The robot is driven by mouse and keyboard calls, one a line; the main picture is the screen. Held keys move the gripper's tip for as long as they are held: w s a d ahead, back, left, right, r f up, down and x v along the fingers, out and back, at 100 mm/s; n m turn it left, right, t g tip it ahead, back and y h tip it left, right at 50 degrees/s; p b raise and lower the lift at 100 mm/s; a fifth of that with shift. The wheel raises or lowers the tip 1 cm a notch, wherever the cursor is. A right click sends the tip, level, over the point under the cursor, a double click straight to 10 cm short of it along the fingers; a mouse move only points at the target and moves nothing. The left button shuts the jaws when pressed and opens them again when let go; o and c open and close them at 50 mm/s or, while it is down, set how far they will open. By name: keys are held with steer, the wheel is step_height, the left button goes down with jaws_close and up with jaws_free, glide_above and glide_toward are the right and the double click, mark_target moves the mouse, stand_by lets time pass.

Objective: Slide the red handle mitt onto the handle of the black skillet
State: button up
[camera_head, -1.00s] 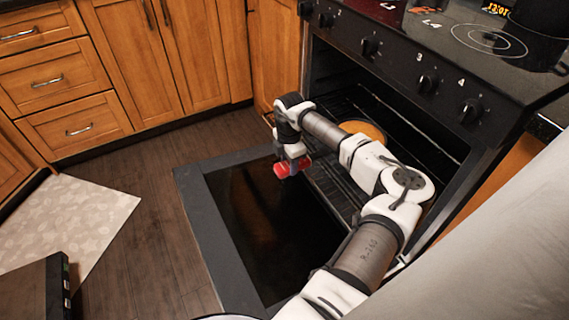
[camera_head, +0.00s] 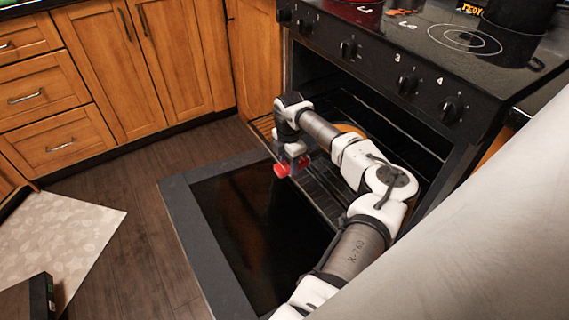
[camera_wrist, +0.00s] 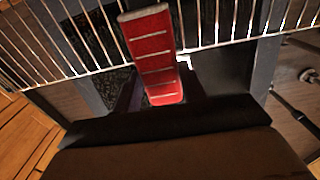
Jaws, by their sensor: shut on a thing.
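The red handle mitt (camera_head: 282,170) is held at the end of my gripper (camera_head: 292,160), above the lowered oven door near the oven opening. In the wrist view the mitt (camera_wrist: 150,45) is a long red sleeve with pale cross lines, pointing away from me over the rack bars. The gripper is shut on its near end; the fingers are mostly dark there. An orange round surface (camera_head: 350,130) shows inside the oven behind my arm, perhaps in the skillet. The skillet's black body and its handle cannot be made out. The mitt is apart from the orange surface.
The oven door (camera_head: 215,245) is folded down flat. The wire rack (camera_head: 325,185) lies inside the oven; its bars also show in the wrist view (camera_wrist: 225,25). Cabinets (camera_head: 150,60) stand behind left. A black pot (camera_head: 515,30) stands on the cooktop.

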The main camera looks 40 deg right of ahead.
steer(key=shift+d, duration=1.25)
steer(key=o, duration=1.2)
